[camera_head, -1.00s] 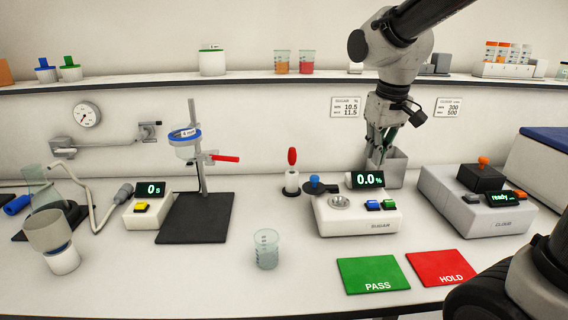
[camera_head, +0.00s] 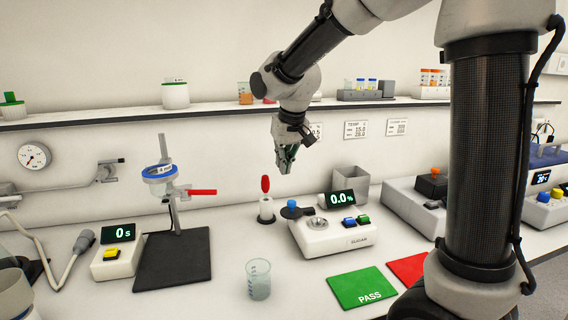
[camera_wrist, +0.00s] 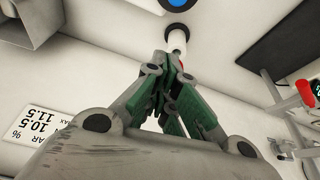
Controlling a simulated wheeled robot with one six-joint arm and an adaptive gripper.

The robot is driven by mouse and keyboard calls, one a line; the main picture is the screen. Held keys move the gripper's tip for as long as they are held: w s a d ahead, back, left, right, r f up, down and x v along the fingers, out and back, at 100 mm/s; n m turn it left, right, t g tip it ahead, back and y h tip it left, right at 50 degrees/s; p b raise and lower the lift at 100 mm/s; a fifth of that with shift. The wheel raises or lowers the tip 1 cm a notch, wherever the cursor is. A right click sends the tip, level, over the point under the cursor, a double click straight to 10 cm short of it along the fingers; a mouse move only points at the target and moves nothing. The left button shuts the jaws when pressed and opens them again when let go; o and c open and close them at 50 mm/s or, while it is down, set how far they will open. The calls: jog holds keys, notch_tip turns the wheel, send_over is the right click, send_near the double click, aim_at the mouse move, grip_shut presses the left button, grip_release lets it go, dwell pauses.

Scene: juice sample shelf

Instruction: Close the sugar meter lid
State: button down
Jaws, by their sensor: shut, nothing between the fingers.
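The sugar meter (camera_head: 345,241) is a white box with a lit 0.0% display. Its round sample well (camera_head: 318,223) is uncovered. The lid (camera_head: 291,213), a dark piece with a blue knob, stands swung out to the left of the well, so it is open. My gripper (camera_head: 287,170) is shut and empty, in the air above and behind the lid. In the wrist view my closed fingers (camera_wrist: 176,112) point toward a white, red-tipped item. A dark disc with a blue centre (camera_wrist: 178,4) is cut off at the top edge; I cannot tell whether it is the lid.
A red-topped dropper in a white holder (camera_head: 266,207) stands close left of the lid. A beaker (camera_head: 258,280) stands in front. A grey bin (camera_head: 350,186) is behind the meter. A filter stand with a red lever (camera_head: 201,192) is left. The green PASS mat (camera_head: 362,288) is bare.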

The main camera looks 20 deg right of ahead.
notch_tip(320, 180, down, 7)
jog(key=s, duration=0.1)
jog(key=shift+s+d, duration=0.15)
jog(key=shift+s, duration=0.2)
dwell(0.5)
jog(key=shift+s+n, duration=0.15)
jog(key=shift+n, duration=0.15)
